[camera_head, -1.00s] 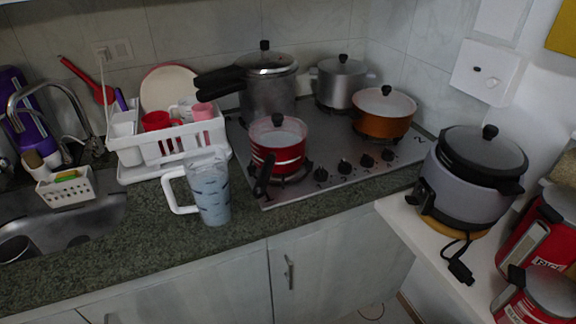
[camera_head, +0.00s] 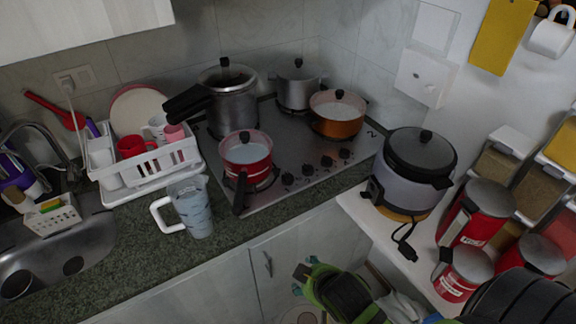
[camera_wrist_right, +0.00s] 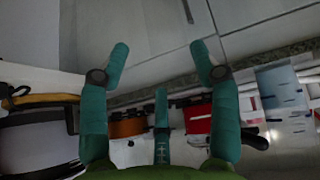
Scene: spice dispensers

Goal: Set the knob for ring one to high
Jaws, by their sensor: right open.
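The stove (camera_head: 296,143) is a steel cooktop on the counter. Along its front edge is a row of several black knobs: one near the red pot (camera_head: 288,179), then one (camera_head: 308,170), one (camera_head: 326,161) and the rightmost (camera_head: 344,153). I cannot tell which knob serves ring one, nor read their settings. My right gripper (camera_head: 304,274) is low in front of the cabinet doors, below the counter edge and apart from the knobs. Its teal fingers (camera_wrist_right: 161,65) are spread and empty in the right wrist view. My left gripper is not in view.
A red pot (camera_head: 246,151), its black handle over the front edge, an orange pot (camera_head: 337,117), a pressure cooker (camera_head: 233,105) and a steel pot (camera_head: 296,90) stand on the stove. A jug (camera_head: 190,206) is left; a rice cooker (camera_head: 415,174) stands on the right shelf.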

